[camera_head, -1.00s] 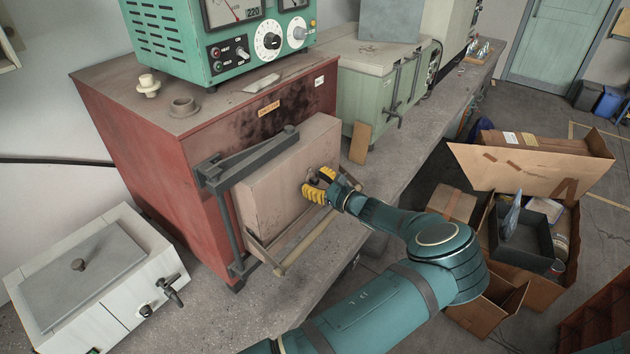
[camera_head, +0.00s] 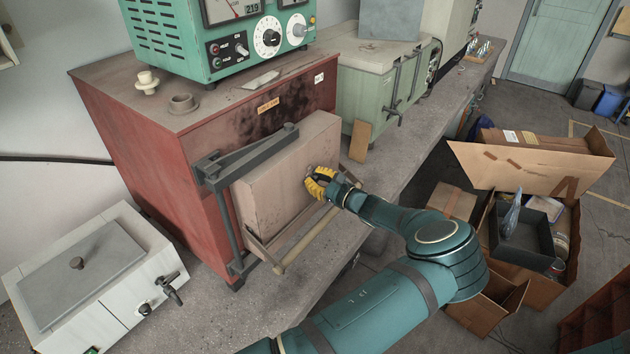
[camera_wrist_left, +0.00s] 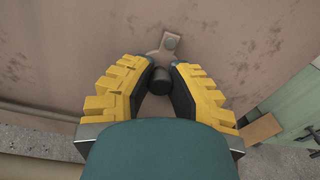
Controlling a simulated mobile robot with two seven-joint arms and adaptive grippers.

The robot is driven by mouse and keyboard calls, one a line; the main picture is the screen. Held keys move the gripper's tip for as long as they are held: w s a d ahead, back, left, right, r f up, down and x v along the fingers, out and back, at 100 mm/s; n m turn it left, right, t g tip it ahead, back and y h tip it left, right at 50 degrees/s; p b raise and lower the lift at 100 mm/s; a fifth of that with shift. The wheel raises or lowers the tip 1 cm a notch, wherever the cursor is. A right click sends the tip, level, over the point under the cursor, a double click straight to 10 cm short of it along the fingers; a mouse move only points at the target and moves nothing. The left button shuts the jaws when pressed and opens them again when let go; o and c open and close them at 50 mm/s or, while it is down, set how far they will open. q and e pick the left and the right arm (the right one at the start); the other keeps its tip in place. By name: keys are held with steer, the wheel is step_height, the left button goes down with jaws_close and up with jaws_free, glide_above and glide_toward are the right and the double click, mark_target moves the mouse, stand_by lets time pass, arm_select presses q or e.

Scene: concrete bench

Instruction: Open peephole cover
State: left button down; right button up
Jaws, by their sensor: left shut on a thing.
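The peephole cover (camera_wrist_left: 171,42) shows in the left wrist view as a small pinkish plate with a round pivot, on the face of the furnace door (camera_head: 262,192). A dark round knob (camera_wrist_left: 160,80) below the pivot sits between my yellow-padded fingers. My left gripper (camera_head: 316,184) is at the door's right part in the head view and also shows in the wrist view (camera_wrist_left: 161,68). It is shut on the knob. In the head view, the fingers hide the cover. The door is closed or nearly so against the red furnace (camera_head: 160,135). My right gripper is not in view.
A grey hinge arm (camera_head: 245,158) and a long handle bar (camera_head: 305,240) stand out from the door. A green meter unit (camera_head: 165,38) sits on the furnace. A white box (camera_head: 85,270) stands at left, a pale green box (camera_head: 365,90) behind. Cardboard boxes (camera_head: 530,165) lie on the floor at right.

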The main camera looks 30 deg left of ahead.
mark_target(315, 164)
arm_select(q)
steer(key=n+b, duration=0.2)
steer(key=n, duration=0.1)
steer(key=shift+w, duration=0.4)
steer(key=n+b, duration=0.2)
steer(key=w+n+b, duration=0.1)
steer(key=n+b, duration=0.1)
steer(key=n, duration=0.1)
steer(key=r+n+b, duration=0.1)
steer(key=n+b, duration=0.1)
steer(key=shift+w+n+y+b, duration=0.2)
steer(key=shift+n+y+b, duration=0.1)
steer(key=shift+n+b, duration=0.1)
steer(key=n+b, duration=0.2)
steer(key=n, duration=0.1)
steer(key=shift+w+d+r+g+b, duration=0.1)
steer(key=shift+w+r+g+b, duration=0.05)
steer(key=shift+r+g+b, duration=0.2)
steer(key=shift+r+n+b, duration=0.35)
steer(key=shift+n+b, duration=0.35)
steer(key=shift+n, duration=0.3)
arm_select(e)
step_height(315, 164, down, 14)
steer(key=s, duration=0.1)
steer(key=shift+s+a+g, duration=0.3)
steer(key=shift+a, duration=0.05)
arm_select(q)
steer(key=c, duration=0.8)
jaws_free()
steer(key=shift+c, duration=0.2)
